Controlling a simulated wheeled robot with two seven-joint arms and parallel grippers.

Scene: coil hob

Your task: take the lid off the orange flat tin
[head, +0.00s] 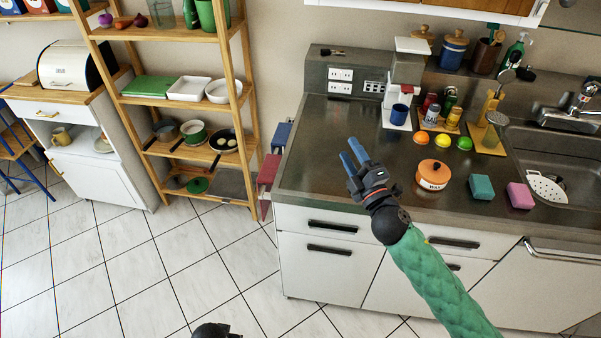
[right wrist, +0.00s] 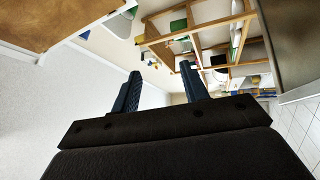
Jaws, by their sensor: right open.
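The orange flat tin (head: 432,177) stands upright on the steel counter, with its orange lid on top and a small dark knob on the lid. A pale label with writing shows on its front. My right gripper (head: 352,155) is open and empty, with blue fingers, above the counter to the left of the tin. The right wrist view shows the two spread fingers of the right gripper (right wrist: 160,70) with nothing between them; the tin is not in that view.
A teal sponge (head: 481,187) and a pink sponge (head: 520,196) lie right of the tin. An orange fruit (head: 421,138), lemon (head: 442,141) and lime (head: 464,143) lie behind it. A blue mug (head: 399,114) stands farther back.

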